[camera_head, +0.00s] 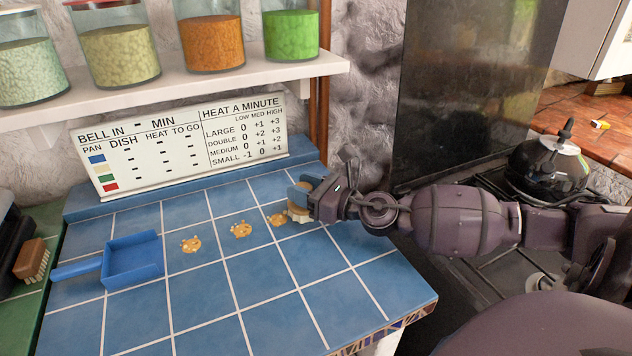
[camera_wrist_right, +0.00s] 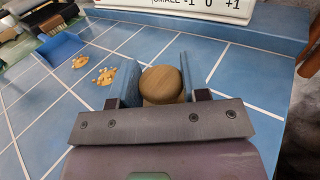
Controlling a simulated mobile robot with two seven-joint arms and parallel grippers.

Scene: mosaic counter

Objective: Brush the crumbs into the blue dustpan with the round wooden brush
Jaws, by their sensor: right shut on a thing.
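The blue dustpan (camera_head: 133,262) lies on the blue tiled counter at the left, its handle pointing left; it also shows in the right wrist view (camera_wrist_right: 62,48). Three small patches of tan crumbs lie in a row to its right: one near the pan (camera_head: 191,245), one in the middle (camera_head: 241,230) and one farthest right (camera_head: 277,220). My right gripper (camera_head: 303,190) is shut on the round wooden brush (camera_wrist_right: 161,84). The brush's pale bristles (camera_head: 299,215) are down at the counter, just right of the farthest patch; I cannot tell whether they touch it. My left gripper is out of view.
A white heating chart (camera_head: 185,145) stands at the counter's back, under a shelf (camera_head: 200,92) of glass jars. Another wooden brush (camera_head: 32,260) lies left of the counter. A black kettle (camera_head: 548,165) stands on the stove at the right. The front tiles are clear.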

